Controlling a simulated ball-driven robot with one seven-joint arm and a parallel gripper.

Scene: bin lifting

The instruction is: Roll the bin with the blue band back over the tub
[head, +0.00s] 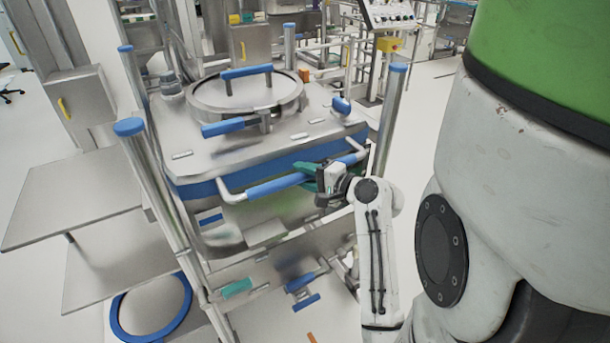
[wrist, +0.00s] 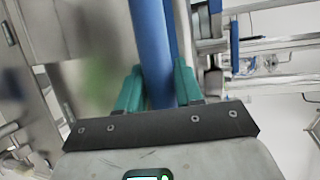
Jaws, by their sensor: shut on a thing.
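The steel bin with the blue band (head: 205,190) stands inside an upright frame in the head view. A round steel lid with blue handles (head: 245,93) is on its top. A push bar with blue grip sleeves (head: 275,186) runs along its near side. My gripper (head: 318,180) is shut on the blue sleeve of this bar, near its right part. In the wrist view the green fingers (wrist: 157,88) lie on both sides of the blue bar (wrist: 152,40). A blue-rimmed round opening, likely the tub (head: 118,325), shows at the lower left, partly cut off.
Blue-capped posts stand at the left (head: 150,170) and right (head: 392,105) of the bin. Flat steel shelves (head: 70,200) stick out on the left. A lower rail with green and blue handles (head: 270,285) lies below the bin. Pale floor is open at the right rear.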

